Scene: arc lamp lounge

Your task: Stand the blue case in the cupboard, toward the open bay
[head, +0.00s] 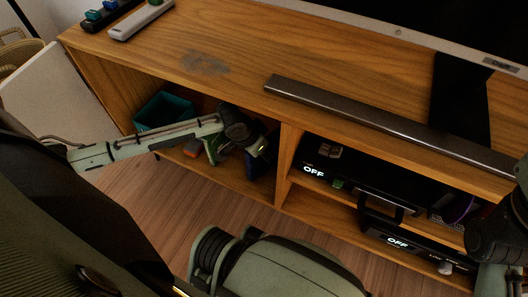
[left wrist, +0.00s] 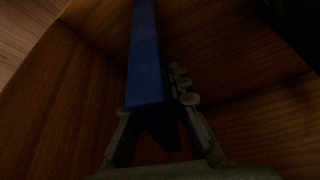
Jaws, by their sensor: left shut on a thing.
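The blue case (left wrist: 146,60) shows in the left wrist view as a long, narrow blue slab between my fingers. My left gripper (left wrist: 158,122) is shut on its near end. Brown wood panels surround the case there; I cannot tell whether it touches them. In the head view my left arm reaches into the left bay of the wooden cupboard (head: 180,60). The left gripper (head: 258,150) is dark and partly hidden there, and the case is hard to make out. My right arm shows at the right edge, with its gripper out of view.
A teal bin (head: 163,111) stands in the left bay. A divider (head: 288,165) separates it from shelves with black devices (head: 360,185) marked OFF. A soundbar (head: 380,120), a screen (head: 440,25) and a remote (head: 141,18) are on top. Wooden floor (head: 150,190) lies in front.

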